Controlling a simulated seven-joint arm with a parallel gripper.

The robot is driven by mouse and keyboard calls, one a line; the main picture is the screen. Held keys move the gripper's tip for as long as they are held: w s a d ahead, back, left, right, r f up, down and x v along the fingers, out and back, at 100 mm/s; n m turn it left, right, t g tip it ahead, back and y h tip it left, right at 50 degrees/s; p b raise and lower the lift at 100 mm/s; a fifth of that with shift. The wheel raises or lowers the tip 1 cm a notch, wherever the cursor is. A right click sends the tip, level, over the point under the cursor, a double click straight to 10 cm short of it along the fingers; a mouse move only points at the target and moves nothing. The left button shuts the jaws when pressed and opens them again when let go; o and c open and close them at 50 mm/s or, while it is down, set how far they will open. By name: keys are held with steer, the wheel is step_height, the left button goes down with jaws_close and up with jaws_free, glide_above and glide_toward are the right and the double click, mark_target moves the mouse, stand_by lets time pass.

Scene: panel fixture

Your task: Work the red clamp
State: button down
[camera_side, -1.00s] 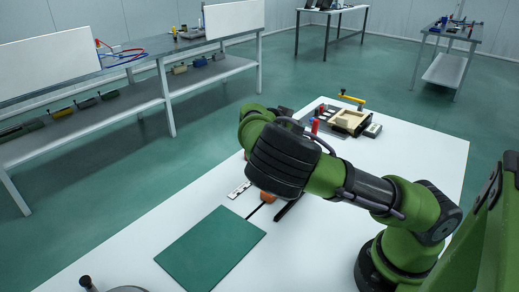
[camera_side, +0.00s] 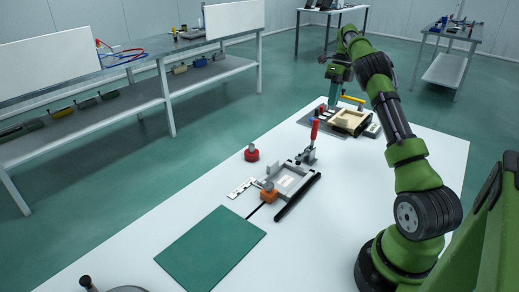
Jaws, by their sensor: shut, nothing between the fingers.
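The red clamp (camera_side: 314,130) has a red handle that stands close to upright on a grey metal base (camera_side: 307,156). It is at the far end of a grey frame-like fixture (camera_side: 288,180) on the white table. My gripper (camera_side: 335,103) is raised on the far side of the clamp, beside the wooden fixture. It is apart from the red handle. Its fingers are small and partly lost against the dark parts behind, and it appears shut and empty.
A wooden fixture (camera_side: 349,120) with a yellow lever (camera_side: 352,99) stands at the table's far end. A red knob (camera_side: 251,154), white strip (camera_side: 241,188), orange block (camera_side: 268,193) and black bar (camera_side: 297,198) lie around the grey fixture. A green mat (camera_side: 211,250) covers the near table.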

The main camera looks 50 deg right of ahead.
mark_target(314, 133)
steer(key=a+f+m+t+y, duration=0.1)
steer(key=a+f+m, duration=0.2)
steer(key=a+f, duration=0.3)
steer(key=shift+t, duration=0.4)
stand_by(0.4)
steer(key=shift+w, duration=0.1)
